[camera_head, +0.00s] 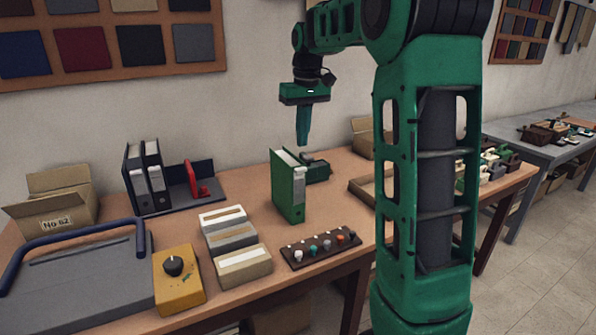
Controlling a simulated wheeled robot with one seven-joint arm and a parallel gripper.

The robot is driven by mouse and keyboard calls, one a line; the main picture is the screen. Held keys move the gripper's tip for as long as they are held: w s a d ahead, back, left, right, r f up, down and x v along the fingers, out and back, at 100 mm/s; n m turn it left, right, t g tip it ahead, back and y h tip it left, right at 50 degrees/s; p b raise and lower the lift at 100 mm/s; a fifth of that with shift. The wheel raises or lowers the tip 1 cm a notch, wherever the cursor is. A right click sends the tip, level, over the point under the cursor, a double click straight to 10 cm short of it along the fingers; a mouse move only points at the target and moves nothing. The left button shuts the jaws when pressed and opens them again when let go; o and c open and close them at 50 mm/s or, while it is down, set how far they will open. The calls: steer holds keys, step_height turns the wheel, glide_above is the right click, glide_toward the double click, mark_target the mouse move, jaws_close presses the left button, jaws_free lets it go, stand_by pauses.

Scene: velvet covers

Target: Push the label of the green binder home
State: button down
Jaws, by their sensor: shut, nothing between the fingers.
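The green binder (287,187) stands upright on the wooden table (330,238), near its middle, with white pages showing at its top. A small light patch shows on its narrow front side; I cannot tell how far the label sticks out. My gripper (303,141) points down and is shut and empty. It hangs in the air above and slightly right of the binder's top, apart from it in the picture.
A rack of knobs (321,248) lies in front, with label boxes (243,267) and a yellow box (178,280) to the left. Black binders (146,180) stand farther back. My arm hides part of the table's right side.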

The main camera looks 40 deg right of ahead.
mark_target(300, 168)
steer(key=shift+w+f, duration=0.15)
steer(key=shift+f, duration=1.6)
steer(key=shift+w+f, duration=0.15)
steer(key=shift+f, duration=1.6)
